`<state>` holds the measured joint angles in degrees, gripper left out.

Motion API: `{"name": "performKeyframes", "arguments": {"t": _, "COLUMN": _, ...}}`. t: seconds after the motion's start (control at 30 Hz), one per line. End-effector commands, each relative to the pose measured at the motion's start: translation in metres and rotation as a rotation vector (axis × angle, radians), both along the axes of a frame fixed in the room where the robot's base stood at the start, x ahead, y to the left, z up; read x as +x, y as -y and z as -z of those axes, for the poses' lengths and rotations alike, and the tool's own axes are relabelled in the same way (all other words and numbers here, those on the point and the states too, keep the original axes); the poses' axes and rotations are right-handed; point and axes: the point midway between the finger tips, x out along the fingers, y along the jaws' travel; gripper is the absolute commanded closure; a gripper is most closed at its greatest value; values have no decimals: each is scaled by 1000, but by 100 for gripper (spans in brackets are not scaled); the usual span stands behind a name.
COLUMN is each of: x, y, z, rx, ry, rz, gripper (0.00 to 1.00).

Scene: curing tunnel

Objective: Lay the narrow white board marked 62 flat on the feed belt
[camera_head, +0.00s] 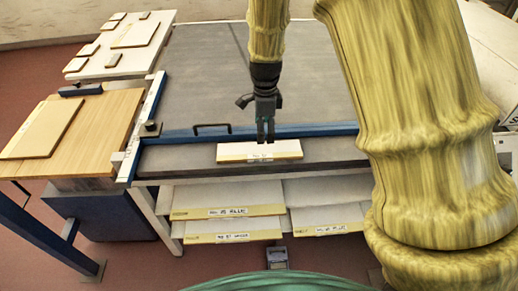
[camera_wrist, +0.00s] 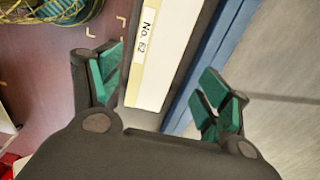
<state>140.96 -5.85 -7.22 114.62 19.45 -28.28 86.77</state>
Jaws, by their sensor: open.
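The narrow white board marked "No. 62" (camera_head: 236,154) lies flat on the dark front ledge (camera_head: 190,158), in front of the blue rail. Its pale yellow front edge bears the label. The wide grey feed belt (camera_head: 205,90) stretches behind the rail. My gripper (camera_head: 265,138) points down over the middle of the board. In the wrist view, the open green-padded fingers (camera_wrist: 162,92) stand on either side of the board (camera_wrist: 165,55), with gaps between pads and board. I cannot tell how far the fingertips are above the ledge.
The blue rail (camera_head: 315,130) runs along the belt's front, with a black handle (camera_head: 211,129). Labelled boards (camera_head: 228,212) lie on shelves below. A wooden table (camera_head: 105,115) and a white table (camera_head: 115,65) with small boards stand left. The belt's visible left part is clear.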

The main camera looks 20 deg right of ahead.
Motion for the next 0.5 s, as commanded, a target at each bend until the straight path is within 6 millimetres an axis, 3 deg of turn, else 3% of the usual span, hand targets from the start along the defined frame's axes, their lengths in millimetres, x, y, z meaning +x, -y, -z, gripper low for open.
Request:
{"name": "performKeyframes", "arguments": {"t": 0.2, "x": -1, "y": 0, "z": 24, "rx": 1, "ry": -2, "rz": 1, "gripper": 23}}
{"name": "performKeyframes", "arguments": {"t": 0.5, "x": 0, "y": 0, "z": 37, "rx": 0, "ry": -1, "rz": 0, "gripper": 23}}
